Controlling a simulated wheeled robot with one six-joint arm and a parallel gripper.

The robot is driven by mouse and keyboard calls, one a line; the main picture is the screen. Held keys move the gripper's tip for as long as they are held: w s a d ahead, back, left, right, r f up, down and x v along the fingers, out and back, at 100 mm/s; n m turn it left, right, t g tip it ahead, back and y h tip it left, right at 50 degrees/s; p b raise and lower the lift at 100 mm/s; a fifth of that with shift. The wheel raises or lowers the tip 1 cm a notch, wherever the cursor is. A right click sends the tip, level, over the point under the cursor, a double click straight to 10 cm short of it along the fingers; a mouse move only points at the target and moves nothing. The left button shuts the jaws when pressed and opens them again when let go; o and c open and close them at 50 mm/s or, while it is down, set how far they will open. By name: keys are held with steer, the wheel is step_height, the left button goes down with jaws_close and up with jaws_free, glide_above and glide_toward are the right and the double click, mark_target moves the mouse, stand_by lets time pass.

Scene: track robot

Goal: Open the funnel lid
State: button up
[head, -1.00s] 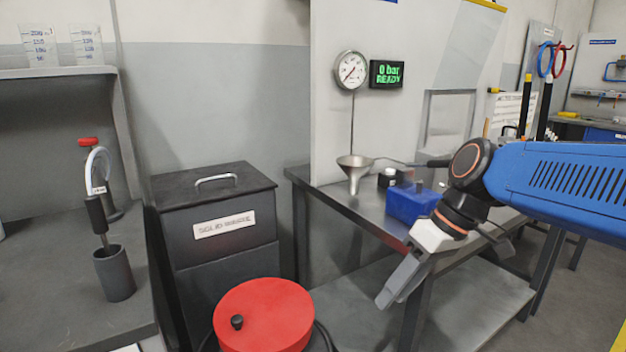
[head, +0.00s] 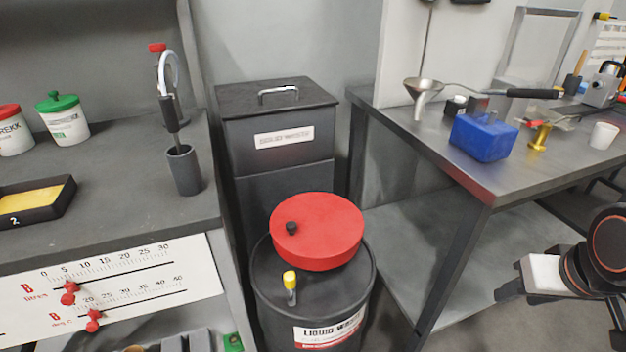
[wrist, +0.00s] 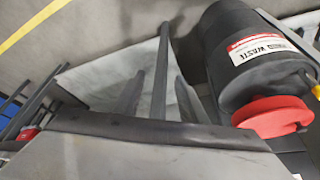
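The red round funnel lid (head: 325,235) with a black knob (head: 291,228) sits on top of the black liquid waste drum (head: 330,290). It lies flat and looks closed. A yellow-topped piece (head: 290,282) stands on the drum rim in front of it. In the wrist view the red lid (wrist: 272,117) and the drum (wrist: 240,60) show tilted at the right. My gripper (head: 515,292) is at the right of the head view, well away from the lid.
A steel table (head: 470,185) with a metal funnel (head: 423,90), a blue box (head: 484,137) and a white cup (head: 604,135) stands between and behind. A grey bin (head: 275,130) is behind the drum. A workbench (head: 120,170) is at left.

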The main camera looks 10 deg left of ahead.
steer(key=w+a+r+n+g+y, duration=0.1)
steer(key=w+a+r+n, duration=0.5)
steer(key=w+a+r, duration=0.25)
step_height(320, 180, up, 7)
steer(key=n+g+h, duration=0.1)
steer(key=n+g, duration=0.3)
steer(key=n, duration=0.9)
glide_above(291, 224)
step_height(291, 224, down, 16)
steer(key=shift+f, duration=0.2)
jaws_close()
